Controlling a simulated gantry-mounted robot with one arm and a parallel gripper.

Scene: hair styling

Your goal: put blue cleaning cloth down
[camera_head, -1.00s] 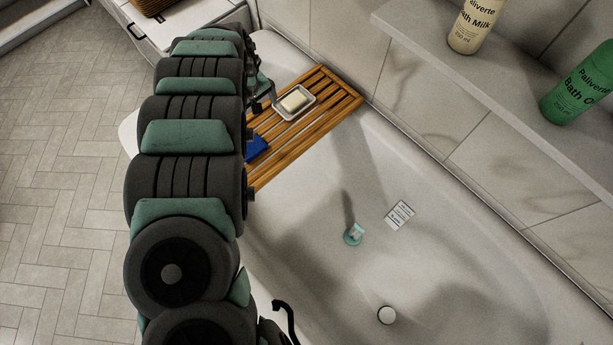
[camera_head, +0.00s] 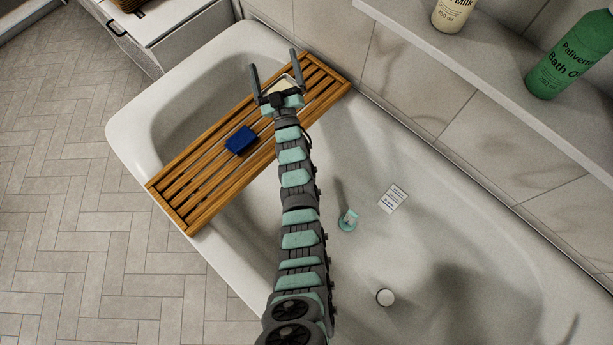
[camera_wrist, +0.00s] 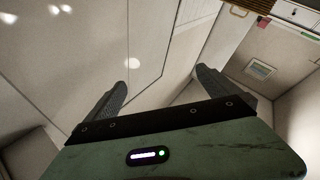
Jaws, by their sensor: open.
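The blue cleaning cloth (camera_head: 241,140) lies folded on the slatted wooden bath tray (camera_head: 190,207), near the middle of its length. My gripper (camera_head: 273,60) is open and empty, over the tray's far right part in the head view. It is apart from the cloth, up and to the right of it. In the wrist view the two fingers (camera_wrist: 161,80) are spread with nothing between them. They face a wall and ceiling area, and the cloth is not in that view.
A soap dish with soap (camera_head: 281,88) sits on the tray, partly hidden by my gripper. Inside the bathtub (camera_head: 420,235) lie a small teal item (camera_head: 348,219) and a white label (camera_head: 393,198). A shelf (camera_head: 480,55) holds a green bottle (camera_head: 566,58) and a cream bottle (camera_head: 452,13).

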